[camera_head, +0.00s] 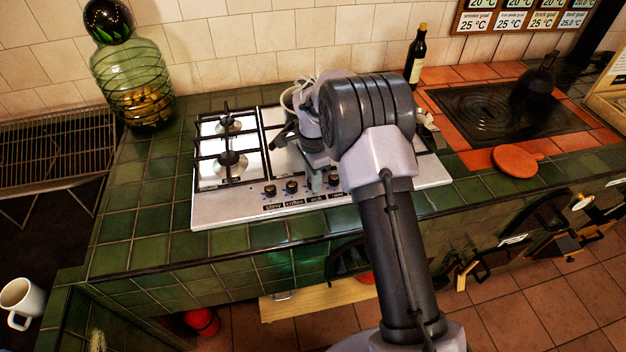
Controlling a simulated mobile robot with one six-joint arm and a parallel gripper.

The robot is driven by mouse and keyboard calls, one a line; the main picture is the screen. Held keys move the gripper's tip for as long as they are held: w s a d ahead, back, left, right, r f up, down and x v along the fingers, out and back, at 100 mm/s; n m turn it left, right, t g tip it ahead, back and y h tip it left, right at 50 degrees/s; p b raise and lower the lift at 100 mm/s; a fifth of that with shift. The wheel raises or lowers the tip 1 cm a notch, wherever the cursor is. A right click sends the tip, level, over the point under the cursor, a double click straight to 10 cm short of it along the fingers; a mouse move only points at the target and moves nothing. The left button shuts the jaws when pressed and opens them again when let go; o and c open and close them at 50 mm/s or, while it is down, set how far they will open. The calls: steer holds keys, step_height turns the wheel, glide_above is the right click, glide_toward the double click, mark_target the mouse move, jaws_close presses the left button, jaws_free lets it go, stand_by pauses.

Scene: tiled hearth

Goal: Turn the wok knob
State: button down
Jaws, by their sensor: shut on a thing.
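A white gas hob (225,207) is set in a green tiled counter. A row of dark knobs runs along its front edge, with small black labels below. The two left knobs, one at the far left (270,191) and one beside it (291,187), stand clear of my gripper. My gripper (316,183) points down at the front edge, shut on a knob right of these. Another knob (333,180) shows just right of the fingertips. The labels at the right are too small to read surely, so I cannot tell which knob is the wok one. My arm hides the hob's right part.
Black pan grates and burners (228,160) show on the hob's left. A green glass jar (133,85) stands at the back left, a dark bottle (416,58) behind. A dark hotplate (490,112) and an orange round board (516,160) lie right.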

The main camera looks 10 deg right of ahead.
steer(key=shift+m, duration=1.1)
steer(key=shift+b, duration=0.3)
steer(key=c, duration=1.1)
jaws_free()
steer(key=shift+o, duration=0.2)
steer(key=shift+r, duration=0.1)
step_height(320, 180, up, 17)
steer(key=p, duration=0.6)
steer(key=shift+r, duration=0.15)
